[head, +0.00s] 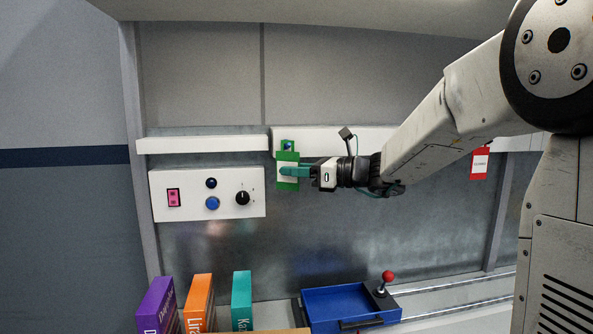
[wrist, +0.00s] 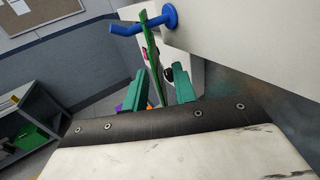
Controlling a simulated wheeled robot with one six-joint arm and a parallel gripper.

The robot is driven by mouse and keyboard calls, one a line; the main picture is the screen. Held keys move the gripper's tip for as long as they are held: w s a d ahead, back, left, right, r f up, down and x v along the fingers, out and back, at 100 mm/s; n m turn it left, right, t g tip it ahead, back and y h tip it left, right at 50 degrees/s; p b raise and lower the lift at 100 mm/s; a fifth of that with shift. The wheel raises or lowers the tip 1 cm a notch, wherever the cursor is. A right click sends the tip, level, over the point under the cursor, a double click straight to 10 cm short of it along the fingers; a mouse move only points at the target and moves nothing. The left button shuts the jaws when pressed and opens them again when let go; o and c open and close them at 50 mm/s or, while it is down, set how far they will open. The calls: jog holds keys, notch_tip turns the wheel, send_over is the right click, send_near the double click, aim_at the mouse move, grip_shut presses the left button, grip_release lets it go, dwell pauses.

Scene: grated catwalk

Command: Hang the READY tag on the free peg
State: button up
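The green tag (head: 288,184) with a white label hangs down in front of the white rail; its lettering is not readable. In the wrist view the tag (wrist: 151,48) shows nearly edge-on, and its top crosses the blue peg (wrist: 126,29), seemingly with the peg through it. My gripper (head: 290,171) is at the tag's lower half. In the wrist view my gripper's teal fingers (wrist: 159,84) stand apart on either side of the tag, with gaps beside it.
A red tag (head: 480,164) hangs farther right on the rail (head: 350,139). A control panel (head: 225,180) with a switch, buttons and a knob is left and below. Books (head: 199,303) and a blue tray (head: 340,302) stand below, beside a red-topped joystick (head: 387,277).

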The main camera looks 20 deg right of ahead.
jog(key=shift+s+d, duration=0.1)
jog(key=v, duration=0.8)
jog(key=s+a+f+n+g+h, duration=0.25)
jog(key=s+f+n+g, duration=0.25)
jog(key=s+f+n, duration=0.25)
jog(key=s+a+f+n+g+h, duration=0.2)
jog(key=s+a+f+n+g, duration=0.2)
jog(key=s+f+n, duration=0.3)
jog(key=s+d+f+n+g+h, duration=0.1)
jog(key=s+n+h, duration=0.7)
jog(key=s, duration=0.9)
jog(key=shift+s+d+f+n+h, duration=0.35)
jog(key=shift+f+n, duration=0.35)
jog(key=shift+n, duration=1.15)
jog(key=shift+a, duration=0.1)
